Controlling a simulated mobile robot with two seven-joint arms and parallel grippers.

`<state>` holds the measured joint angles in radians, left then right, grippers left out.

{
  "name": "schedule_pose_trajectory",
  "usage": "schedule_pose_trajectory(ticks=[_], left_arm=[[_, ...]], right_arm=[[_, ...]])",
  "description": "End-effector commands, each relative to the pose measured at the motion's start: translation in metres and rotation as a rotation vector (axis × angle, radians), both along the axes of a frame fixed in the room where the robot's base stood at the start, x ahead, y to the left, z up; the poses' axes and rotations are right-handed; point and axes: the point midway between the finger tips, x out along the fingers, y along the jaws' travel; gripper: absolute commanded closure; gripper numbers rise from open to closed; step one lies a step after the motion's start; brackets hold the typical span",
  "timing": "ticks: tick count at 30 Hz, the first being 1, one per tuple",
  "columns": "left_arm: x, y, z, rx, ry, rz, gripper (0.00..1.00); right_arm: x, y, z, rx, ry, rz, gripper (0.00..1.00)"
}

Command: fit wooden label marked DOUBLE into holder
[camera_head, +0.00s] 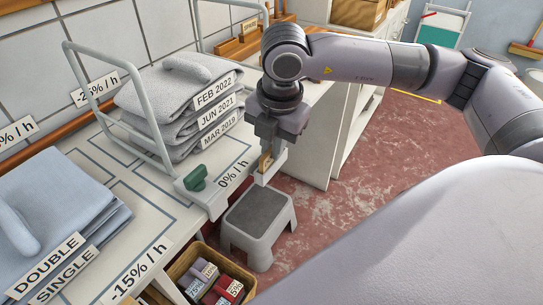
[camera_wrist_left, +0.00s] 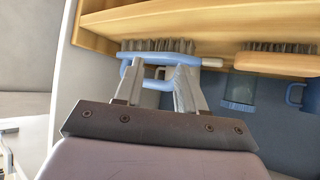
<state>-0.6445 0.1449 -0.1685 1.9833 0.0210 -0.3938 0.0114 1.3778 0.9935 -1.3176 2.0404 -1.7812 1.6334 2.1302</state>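My right gripper (camera_head: 266,165) points down beside the front edge of the white counter, above the grey step stool. A small wooden piece (camera_head: 265,162) with dark marks shows between its pale fingers, which seem shut on it; the marks are too small to read. The word DOUBLE (camera_head: 47,262) stands on a white tag at the blue cloth stack, above a SINGLE tag (camera_head: 66,276).
A green knob (camera_head: 195,178) on a pale plate sits at the counter edge near my right gripper. Grey cloths (camera_head: 180,95) lie behind it by a metal rail (camera_head: 135,80). The step stool (camera_head: 260,220) and a wooden box of coloured blocks (camera_head: 183,262) stand below.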

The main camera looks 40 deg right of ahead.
Motion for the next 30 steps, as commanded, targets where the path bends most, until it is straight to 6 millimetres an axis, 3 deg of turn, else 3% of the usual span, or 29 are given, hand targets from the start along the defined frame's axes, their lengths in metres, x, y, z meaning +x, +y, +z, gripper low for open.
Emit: schedule_pose_trajectory(ticks=[17,23,30], left_arm=[[0.0,0.001,0.0,0.001,0.001,0.001,0.61],[0.0,0.0,0.001,0.001,0.0,0.001,0.61],[0.001,0.0,0.004,0.001,-0.003,0.0,0.61]], right_arm=[[0.001,0.001,0.007,0.002,-0.008,0.005,1.0],[0.002,0.002,0.033,0.004,-0.014,0.004,1.0],[0.002,0.002,0.099,0.005,-0.012,0.002,1.0]])
